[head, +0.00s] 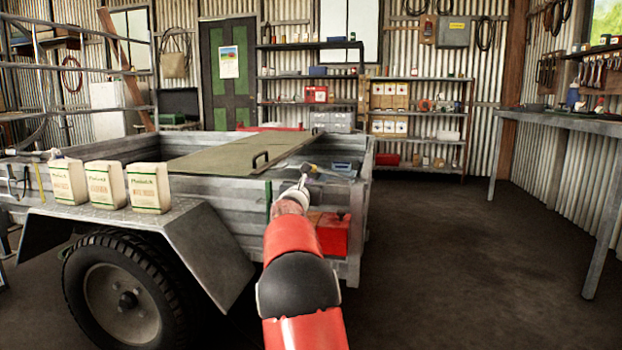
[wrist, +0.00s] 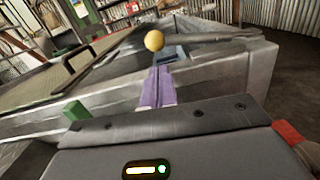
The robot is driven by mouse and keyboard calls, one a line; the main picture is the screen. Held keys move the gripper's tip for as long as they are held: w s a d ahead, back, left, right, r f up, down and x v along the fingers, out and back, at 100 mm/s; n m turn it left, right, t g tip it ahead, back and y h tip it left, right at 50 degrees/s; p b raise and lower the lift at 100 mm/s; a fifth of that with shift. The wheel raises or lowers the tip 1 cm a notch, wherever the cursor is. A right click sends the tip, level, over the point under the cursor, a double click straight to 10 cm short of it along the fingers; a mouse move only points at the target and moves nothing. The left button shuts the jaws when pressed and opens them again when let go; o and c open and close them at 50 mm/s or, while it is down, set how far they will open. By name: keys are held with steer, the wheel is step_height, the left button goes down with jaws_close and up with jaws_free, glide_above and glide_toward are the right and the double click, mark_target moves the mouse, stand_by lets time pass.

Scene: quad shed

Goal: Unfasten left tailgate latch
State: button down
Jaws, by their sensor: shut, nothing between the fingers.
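The grey metal trailer (head: 225,216) stands left of centre, and its right end (head: 362,205) is partly behind my arm. My gripper (head: 304,182) is over the trailer's near side wall, close to that end. In the wrist view my gripper's purple fingers (wrist: 157,88) are shut with nothing between them. A yellow ball-shaped knob (wrist: 154,41) shows just beyond the fingertips; I cannot tell whether they touch or whether it belongs to the latch. No latch can be made out clearly in the head view, where my arm hides part of the wall.
Three cream packets (head: 104,186) stand on the mudguard above the wheel (head: 122,300). A board with a black handle (head: 261,159) lies across the trailer. A red box (head: 331,234) is at its side, partly behind my arm. The floor at right is clear (head: 460,260) up to the workbench (head: 580,121).

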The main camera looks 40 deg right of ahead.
mark_target(328, 172)
steer(key=shift+p+x, duration=0.9)
steer(key=shift+x, duration=1.4)
steer(key=shift+r, duration=0.2)
